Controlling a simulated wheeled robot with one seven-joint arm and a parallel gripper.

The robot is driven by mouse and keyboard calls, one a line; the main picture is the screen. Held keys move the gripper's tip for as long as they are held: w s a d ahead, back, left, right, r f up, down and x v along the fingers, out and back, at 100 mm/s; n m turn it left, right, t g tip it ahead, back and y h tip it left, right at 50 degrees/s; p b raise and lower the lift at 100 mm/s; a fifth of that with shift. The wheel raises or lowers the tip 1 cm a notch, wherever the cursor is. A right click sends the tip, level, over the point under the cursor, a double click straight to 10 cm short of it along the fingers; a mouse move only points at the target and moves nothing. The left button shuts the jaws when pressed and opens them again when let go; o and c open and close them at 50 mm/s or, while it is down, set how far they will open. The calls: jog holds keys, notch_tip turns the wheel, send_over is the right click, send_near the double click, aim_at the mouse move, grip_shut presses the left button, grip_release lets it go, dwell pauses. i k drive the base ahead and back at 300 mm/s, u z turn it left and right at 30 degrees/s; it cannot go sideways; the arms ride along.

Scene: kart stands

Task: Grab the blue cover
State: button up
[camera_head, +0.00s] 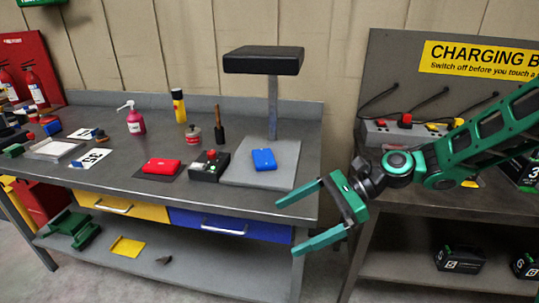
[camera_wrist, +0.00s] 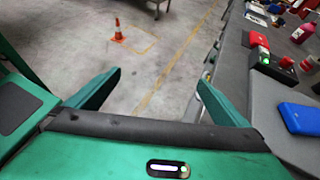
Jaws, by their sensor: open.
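The blue cover (camera_head: 264,159) is a small flat blue block lying on a grey square plate (camera_head: 239,176) at the right part of the workbench. It also shows at the right edge of the wrist view (camera_wrist: 300,118). My gripper (camera_head: 297,222) is green, open and empty. In the head view it is in front of and to the right of the cover, by the bench's front right corner. In the wrist view its fingers (camera_wrist: 160,95) point over the floor, with the cover off to their right and apart from them.
A post with a black padded top (camera_head: 264,60) rises from the plate behind the cover. A dark box with buttons (camera_head: 209,166) and a red block (camera_head: 162,167) stand to its left. The charging bench (camera_head: 450,212) is to the right. An orange cone (camera_wrist: 118,30) stands on the open floor.

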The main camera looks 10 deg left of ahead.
aim_at(264, 159)
jog(key=i, duration=1.2)
